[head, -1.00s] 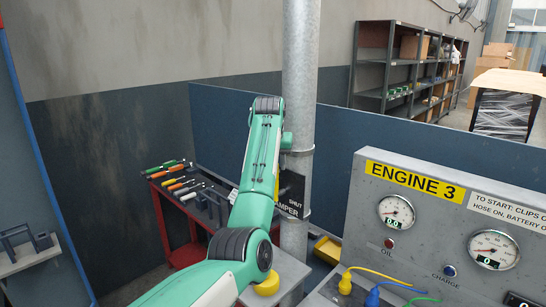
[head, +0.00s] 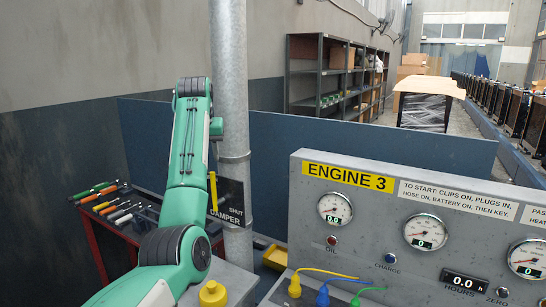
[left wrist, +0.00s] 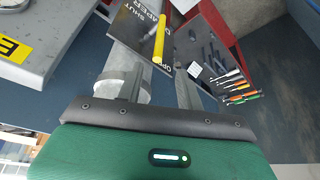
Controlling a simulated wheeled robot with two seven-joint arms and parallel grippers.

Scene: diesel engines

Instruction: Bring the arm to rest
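My left arm (head: 187,150) is green and comes up from the lower left in the head view, in front of the red tool cart and beside the grey pole (head: 229,90). Its gripper is hidden behind the arm there. In the left wrist view my left gripper (left wrist: 157,85) has its two grey fingers apart with nothing held between them. A yellow lever (left wrist: 159,38) on the black damper plate (left wrist: 185,38) lies beyond the fingertips. In the head view the lever (head: 213,192) stands upright near the plate (head: 231,203). My right gripper is not in view.
The grey ENGINE 3 panel (head: 380,222) stands at right, with yellow, blue and green plugs (head: 322,296) below it. A red cart (head: 98,245) holds several tools at left. A low blue wall (head: 330,150) runs behind. Shelves (head: 335,80) stand farther back.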

